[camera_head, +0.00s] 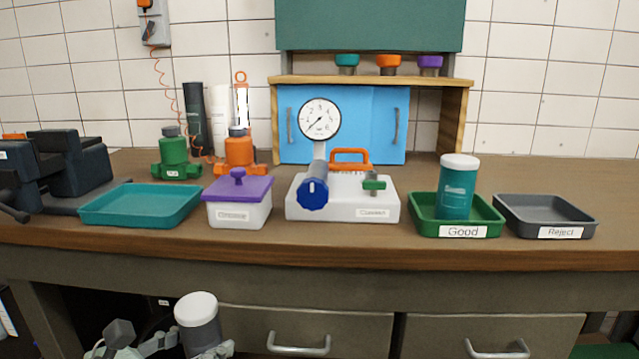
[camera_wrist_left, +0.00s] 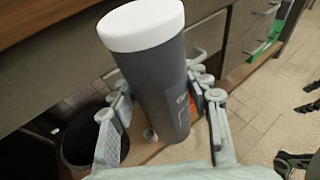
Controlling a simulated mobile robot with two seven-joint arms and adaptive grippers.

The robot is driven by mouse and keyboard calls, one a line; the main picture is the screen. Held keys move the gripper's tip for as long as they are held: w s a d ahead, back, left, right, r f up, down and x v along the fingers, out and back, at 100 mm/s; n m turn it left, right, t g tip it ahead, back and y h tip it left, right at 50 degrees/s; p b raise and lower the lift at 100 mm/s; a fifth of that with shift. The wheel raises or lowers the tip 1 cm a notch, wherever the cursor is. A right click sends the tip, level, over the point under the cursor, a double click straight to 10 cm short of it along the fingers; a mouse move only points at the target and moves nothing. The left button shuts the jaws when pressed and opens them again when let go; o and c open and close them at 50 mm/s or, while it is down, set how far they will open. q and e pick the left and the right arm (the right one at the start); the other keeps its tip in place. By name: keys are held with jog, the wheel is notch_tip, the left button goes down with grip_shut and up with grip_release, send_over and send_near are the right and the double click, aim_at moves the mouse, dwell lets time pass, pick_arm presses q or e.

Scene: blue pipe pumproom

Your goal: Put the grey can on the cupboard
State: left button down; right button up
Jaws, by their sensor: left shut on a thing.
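The grey can (camera_head: 202,322) has a white lid and is in the lower left of the head view, below the bench's front edge. My left gripper (camera_head: 168,347) is shut around its body. In the left wrist view the grey can (camera_wrist_left: 155,75) stands somewhat tilted between the fingers (camera_wrist_left: 160,108), lid toward the top, with part of a label showing. The cupboard (camera_head: 365,80) is a wooden case with blue doors at the back of the bench, doors closed. Its top carries small teal, orange and purple-capped items (camera_head: 388,63). My right gripper is not in view.
A gauge device (camera_head: 343,198) stands before the cupboard. A teal tray (camera_head: 140,205), purple-lidded box (camera_head: 239,200), green tray (camera_head: 425,212) with a teal can (camera_head: 457,188), and grey tray (camera_head: 545,216) line the bench front. A green cabinet (camera_head: 370,25) hangs above the cupboard.

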pick_arm(q)
jog(key=shift+s+a+r+n+t+y, duration=0.15)
jog(key=shift+a+n+t+y, duration=0.1)
jog(key=shift+n+y, duration=0.15)
jog(key=shift+w+a+r+n+t+y, duration=0.15)
jog(key=shift+n+t+y, duration=0.15)
jog(key=shift+y, duration=0.2)
jog(key=shift+s, duration=0.1)
dwell(0.5)
